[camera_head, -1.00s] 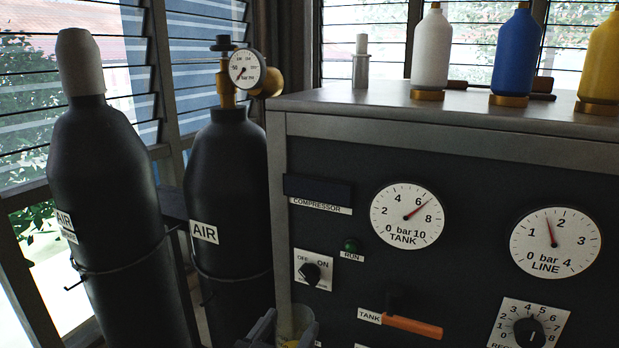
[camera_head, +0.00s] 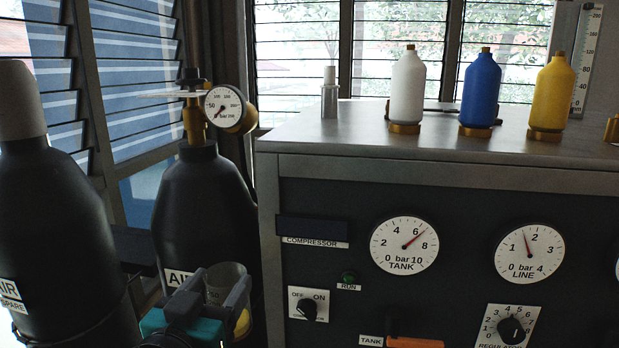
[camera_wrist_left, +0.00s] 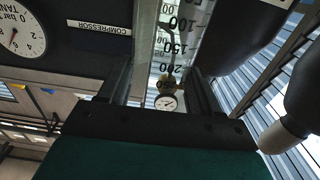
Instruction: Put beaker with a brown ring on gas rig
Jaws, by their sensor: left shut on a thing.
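A clear beaker (camera_head: 224,274) with printed graduations is between the fingers of my left gripper (camera_head: 215,300), which is shut on it. The beaker is in front of the second black cylinder and left of the panel. A yellowish patch shows low on it; I cannot make out a brown ring. In the left wrist view the beaker (camera_wrist_left: 181,40) shows its scale between the fingers (camera_wrist_left: 160,85). The gas rig appears to be the dark cabinet with a grey top (camera_head: 330,128) and gauges. My right gripper is not in view.
White (camera_head: 407,88), blue (camera_head: 480,88) and yellow (camera_head: 552,90) bottles stand on the grey top, with a small grey-white fitting (camera_head: 329,93) at its left. Black cylinders (camera_head: 50,215) (camera_head: 200,215) stand left. The top's front left is clear. Louvred windows lie behind.

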